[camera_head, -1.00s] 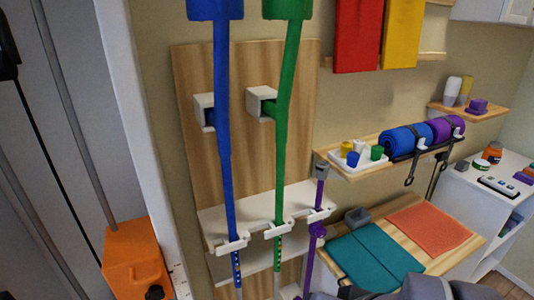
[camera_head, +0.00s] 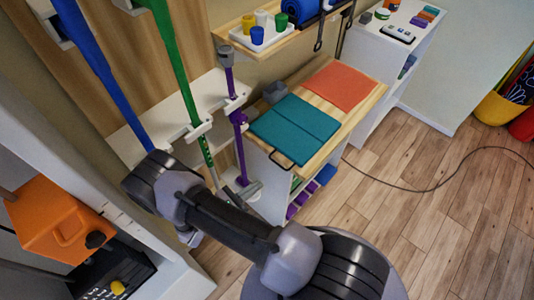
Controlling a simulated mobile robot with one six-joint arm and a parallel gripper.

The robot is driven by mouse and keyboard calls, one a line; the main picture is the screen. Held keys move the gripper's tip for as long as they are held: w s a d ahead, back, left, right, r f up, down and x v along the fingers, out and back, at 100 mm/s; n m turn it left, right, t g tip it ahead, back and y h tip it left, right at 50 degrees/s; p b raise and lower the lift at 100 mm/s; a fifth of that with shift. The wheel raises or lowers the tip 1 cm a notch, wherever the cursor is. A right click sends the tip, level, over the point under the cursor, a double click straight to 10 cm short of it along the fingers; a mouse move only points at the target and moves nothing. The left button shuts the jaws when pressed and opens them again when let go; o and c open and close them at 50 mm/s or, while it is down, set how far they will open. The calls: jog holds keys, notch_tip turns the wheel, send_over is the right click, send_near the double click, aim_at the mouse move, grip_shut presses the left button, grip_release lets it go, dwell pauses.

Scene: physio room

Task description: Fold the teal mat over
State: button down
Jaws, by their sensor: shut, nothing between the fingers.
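The teal mat (camera_head: 294,130) lies flat and spread out on the wooden top of a low white cabinet. A crease line runs across its middle and parts it into two panels.
An orange mat (camera_head: 341,85) lies behind the teal one on the wooden top (camera_head: 372,100). A grey block (camera_head: 275,92) stands at its left. A purple cane (camera_head: 237,120) and a green pole (camera_head: 172,70) stand close left. A shelf with cups overhangs behind. Floor at right is clear except a cable (camera_head: 420,190).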

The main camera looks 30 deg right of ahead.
jog(key=w+d+f+n+t+b, duration=0.1)
jog(key=w+d+f+n+b, duration=0.2)
jog(key=d, duration=0.7)
jog(key=shift+s+a+r+m+p, duration=0.1)
jog(key=shift+a+r+m+p, duration=0.15)
jog(key=shift+r, duration=0.3)
jog(key=shift+s+a+r+m+p, duration=0.15)
jog(key=shift+r+m+p, duration=0.1)
jog(key=shift+r, duration=0.25)
jog(key=shift+w+a+r+m+p, duration=0.1)
jog(key=shift+a+r+m+p, duration=0.15)
jog(key=shift+r, duration=0.3)
